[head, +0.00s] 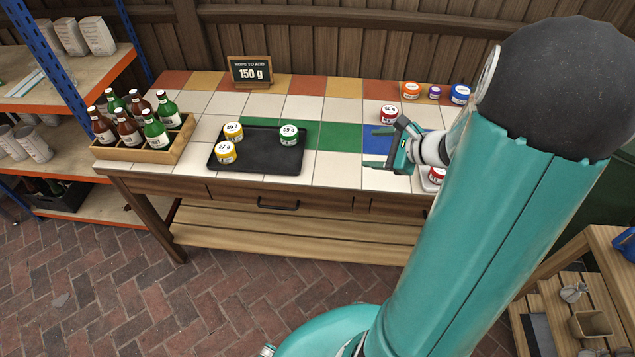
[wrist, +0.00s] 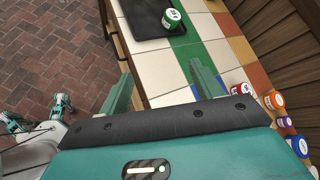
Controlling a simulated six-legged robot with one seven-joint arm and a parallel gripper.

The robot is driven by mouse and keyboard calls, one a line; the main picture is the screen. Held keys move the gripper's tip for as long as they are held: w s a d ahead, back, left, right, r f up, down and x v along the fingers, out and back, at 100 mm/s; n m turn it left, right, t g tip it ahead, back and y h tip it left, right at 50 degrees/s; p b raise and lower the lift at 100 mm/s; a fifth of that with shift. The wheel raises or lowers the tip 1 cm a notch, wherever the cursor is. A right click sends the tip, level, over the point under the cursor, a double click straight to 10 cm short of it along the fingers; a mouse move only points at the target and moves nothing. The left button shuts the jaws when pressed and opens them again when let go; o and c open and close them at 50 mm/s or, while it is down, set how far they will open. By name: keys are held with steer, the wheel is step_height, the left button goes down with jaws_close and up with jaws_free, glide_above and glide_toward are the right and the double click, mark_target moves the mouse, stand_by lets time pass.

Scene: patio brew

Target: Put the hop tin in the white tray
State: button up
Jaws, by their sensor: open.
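Two yellow-banded hop tins (head: 233,132) (head: 226,153) and a green-banded one (head: 289,135) stand on a black tray (head: 255,166). The green tin also shows in the wrist view (wrist: 171,19). A red-banded tin (head: 388,114) stands on the tiles behind my gripper. Another red-banded tin (head: 436,175) sits at a white tray (head: 424,184), mostly hidden by my arm; I cannot tell how much it holds. My gripper (head: 374,147) is open and empty above the blue and white tiles, right of the black tray. Its two fingers are spread apart in the wrist view (wrist: 160,75).
A crate of bottles (head: 155,155) stands at the table's left end. A sign reading 150 g (head: 250,71) stands at the back. Orange (head: 411,90), purple (head: 434,92) and blue (head: 460,94) tins stand back right. White tiles right of the black tray are clear.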

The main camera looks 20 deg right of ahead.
steer(key=s+a+r+n+g+y, duration=0.1)
steer(key=a+r+n+g, duration=0.25)
steer(key=a+n, duration=0.5)
steer(key=s+a+r+n+g+h, duration=0.1)
steer(key=s+a+r+n+h, duration=0.5)
steer(key=s+a+r+n, duration=0.4)
steer(key=s+a+n, duration=0.3)
steer(key=a+n, duration=0.1)
steer(key=n, duration=0.2)
steer(key=shift+s+r, duration=0.2)
steer(key=shift+s, duration=0.05)
